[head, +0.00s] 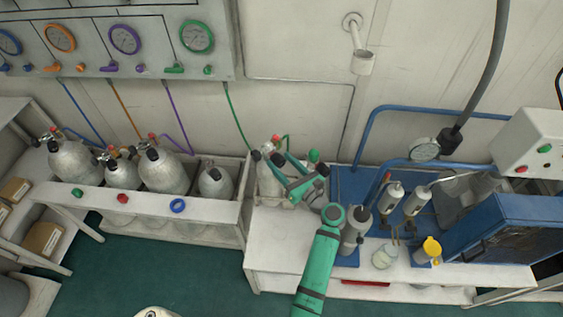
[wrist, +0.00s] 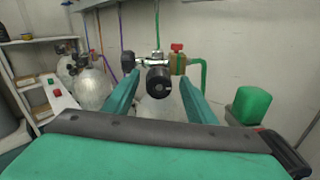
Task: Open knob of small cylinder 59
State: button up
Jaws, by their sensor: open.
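A grey cylinder (head: 268,186) stands at the right end of the rack, partly hidden behind my arm. Its black knob (wrist: 158,78) faces my wrist camera, below a metal valve (wrist: 153,59); its pale body (wrist: 160,108) shows under the knob. I cannot read a number on it. My gripper (head: 282,172) is open over this cylinder. In the wrist view, its two green fingers (wrist: 157,88) stand to the left and right of the knob, with visible gaps. I cannot tell how far their tips reach past it.
A brass fitting with a red knob (wrist: 177,62) and green hose (wrist: 203,75) is close on the right. A green-capped thing (wrist: 249,105) stands further right. Other cylinders (head: 164,171) fill the rack at left. A blue bench (head: 350,190) holds tools at right.

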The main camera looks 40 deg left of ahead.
jog(key=shift+a, duration=0.6)
jog(key=shift+s, duration=0.1)
